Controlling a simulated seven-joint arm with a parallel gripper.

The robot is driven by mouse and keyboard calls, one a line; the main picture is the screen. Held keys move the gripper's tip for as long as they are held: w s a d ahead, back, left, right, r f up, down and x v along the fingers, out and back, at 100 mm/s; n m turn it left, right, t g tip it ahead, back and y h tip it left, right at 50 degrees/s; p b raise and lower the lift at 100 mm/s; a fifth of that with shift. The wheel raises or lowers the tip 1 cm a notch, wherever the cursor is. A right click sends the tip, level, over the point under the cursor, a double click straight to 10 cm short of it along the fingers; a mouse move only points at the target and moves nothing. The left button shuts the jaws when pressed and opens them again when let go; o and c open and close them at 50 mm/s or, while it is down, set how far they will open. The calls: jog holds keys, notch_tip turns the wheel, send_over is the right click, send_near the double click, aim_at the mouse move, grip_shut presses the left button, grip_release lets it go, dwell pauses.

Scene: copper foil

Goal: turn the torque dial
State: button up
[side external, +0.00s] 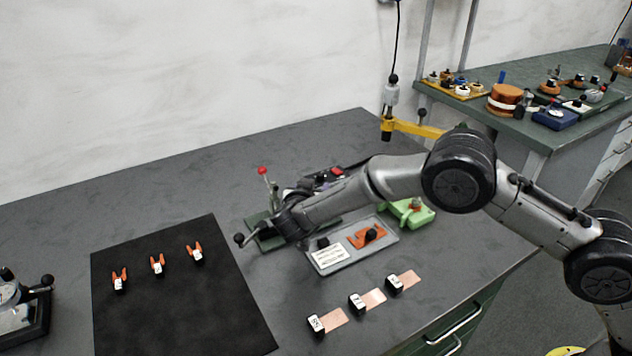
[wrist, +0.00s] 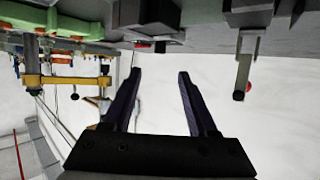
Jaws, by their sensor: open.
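No part is clearly marked as the torque dial, so I cannot tell which one it is. A black knob (side external: 371,235) sits on an orange piece in a grey tray (side external: 338,266) with a white label. My gripper (wrist: 160,74) is open and empty in the wrist view, with the pale wall between its fingers. In the side view my gripper's end is dark and partly hidden near the green-based fixture (side external: 262,240), left of the tray. That fixture has a red-balled lever (side external: 263,172) and a black-ended handle (side external: 239,239). The wrist view appears inverted, with a black-ended lever (wrist: 240,88) at right.
A black mat (side external: 180,300) with several orange-and-black clips lies at left. Copper strips (side external: 372,299) with black holders lie in front. A light green block (side external: 412,212) stands behind the tray. A yellow arm (side external: 415,129) hangs behind my arm. The bench between mat and strips is clear.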

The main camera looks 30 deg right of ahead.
jog(key=shift+v, duration=1.3)
